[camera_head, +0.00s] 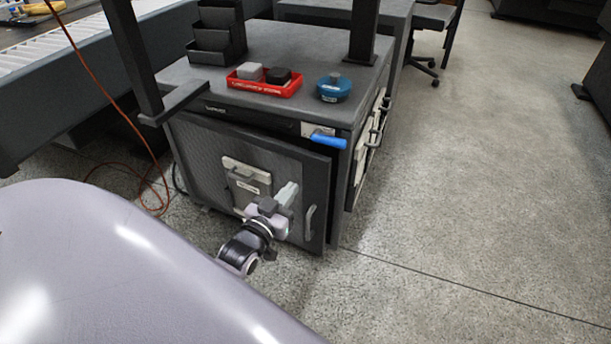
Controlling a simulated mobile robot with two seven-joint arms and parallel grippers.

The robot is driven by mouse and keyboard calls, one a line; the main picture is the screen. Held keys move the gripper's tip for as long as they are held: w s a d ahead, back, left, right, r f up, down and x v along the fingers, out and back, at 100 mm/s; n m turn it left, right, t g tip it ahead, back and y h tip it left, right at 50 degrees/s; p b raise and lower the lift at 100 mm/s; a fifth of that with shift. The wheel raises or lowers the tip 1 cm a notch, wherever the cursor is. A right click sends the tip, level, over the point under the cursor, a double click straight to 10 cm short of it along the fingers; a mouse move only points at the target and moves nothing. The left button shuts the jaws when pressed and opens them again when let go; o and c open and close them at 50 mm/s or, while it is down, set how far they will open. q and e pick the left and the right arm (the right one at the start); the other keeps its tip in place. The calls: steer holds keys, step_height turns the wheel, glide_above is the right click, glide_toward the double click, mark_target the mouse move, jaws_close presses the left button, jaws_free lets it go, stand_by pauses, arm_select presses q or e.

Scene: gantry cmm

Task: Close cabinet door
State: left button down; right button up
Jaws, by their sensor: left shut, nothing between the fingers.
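The cabinet door (205,150) is a dark grey panel on the front of a grey cabinet (353,107). It has a vertical handle (309,223) near its right edge and a pale labelled plate on its face. A dark gap along its top and right side suggests it stands slightly ajar. My left gripper (290,193) is shut and empty in front of the door, left of the handle. Whether its fingertips touch the door I cannot tell. The gripper hides part of the door's lower middle. My right gripper is not in view.
On the cabinet top stand a black stepped organizer (218,35), a red tray (263,88) with two small blocks, and a blue round container (334,88). A blue handle (328,141) juts out above the door. An orange cable (155,185) hangs left. Floor at right is clear.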

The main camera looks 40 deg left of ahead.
mark_target(311, 165)
arm_select(q)
steer(key=w, duration=0.2)
steer(key=w+b, duration=0.1)
steer(key=w, duration=0.1)
steer(key=w+b, duration=0.1)
steer(key=w, duration=0.1)
steer(key=shift+w+a+f, duration=0.1)
steer(key=shift+w+a, duration=0.2)
steer(key=shift+a, duration=0.1)
steer(key=shift+w+a+b, duration=0.1)
steer(key=shift+w+b, duration=0.25)
steer(key=shift+w, duration=0.3)
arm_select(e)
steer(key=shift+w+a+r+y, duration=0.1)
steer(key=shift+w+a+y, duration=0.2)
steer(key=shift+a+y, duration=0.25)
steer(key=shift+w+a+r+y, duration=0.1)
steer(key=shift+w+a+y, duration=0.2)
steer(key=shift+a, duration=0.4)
